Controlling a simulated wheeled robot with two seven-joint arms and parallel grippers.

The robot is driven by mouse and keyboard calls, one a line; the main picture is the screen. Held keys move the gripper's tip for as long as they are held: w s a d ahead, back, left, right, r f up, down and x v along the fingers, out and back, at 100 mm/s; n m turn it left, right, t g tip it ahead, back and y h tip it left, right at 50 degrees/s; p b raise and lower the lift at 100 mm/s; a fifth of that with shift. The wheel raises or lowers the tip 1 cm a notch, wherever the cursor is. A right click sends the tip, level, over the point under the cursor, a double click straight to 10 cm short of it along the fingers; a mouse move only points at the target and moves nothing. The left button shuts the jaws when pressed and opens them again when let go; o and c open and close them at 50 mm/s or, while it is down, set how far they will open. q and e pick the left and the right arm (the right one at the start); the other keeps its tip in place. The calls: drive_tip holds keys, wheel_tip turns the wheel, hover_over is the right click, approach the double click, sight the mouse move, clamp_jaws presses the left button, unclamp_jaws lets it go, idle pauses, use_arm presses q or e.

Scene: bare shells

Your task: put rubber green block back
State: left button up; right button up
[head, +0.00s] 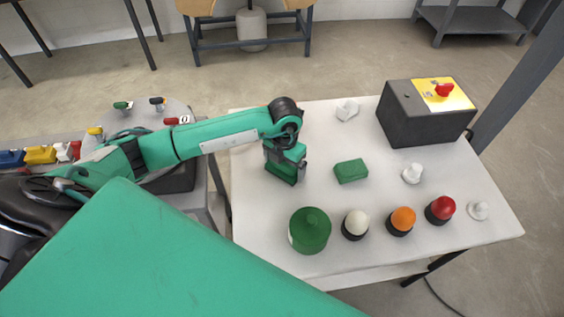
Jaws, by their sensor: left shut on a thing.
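My left gripper (284,168) points down over the left part of the white table (330,130). It is shut on a dark green block (281,174), partly hidden by the fingers. I cannot tell whether this block touches the tabletop. Another green block (351,171) lies on the table to the right of the gripper, apart from it. My right gripper is not in view.
Small white pieces (412,173) stand at right.

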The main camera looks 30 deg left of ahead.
sight(284, 163)
use_arm(q)
drive_tip(key=shift+s+d+r, duration=0.1)
drive_tip(key=shift+s+d, duration=0.2)
drive_tip(key=shift+d, duration=0.05)
drive_tip(key=o, duration=0.7)
drive_tip(key=shift+o, duration=0.2)
drive_tip(key=shift+r, duration=0.4)
wheel_tip(284, 163, up, 10)
drive_tip(key=p, duration=0.6)
drive_tip(key=shift+r, duration=0.15)
drive_tip(key=shift+r+p, duration=0.4)
drive_tip(key=shift+r, duration=0.1)
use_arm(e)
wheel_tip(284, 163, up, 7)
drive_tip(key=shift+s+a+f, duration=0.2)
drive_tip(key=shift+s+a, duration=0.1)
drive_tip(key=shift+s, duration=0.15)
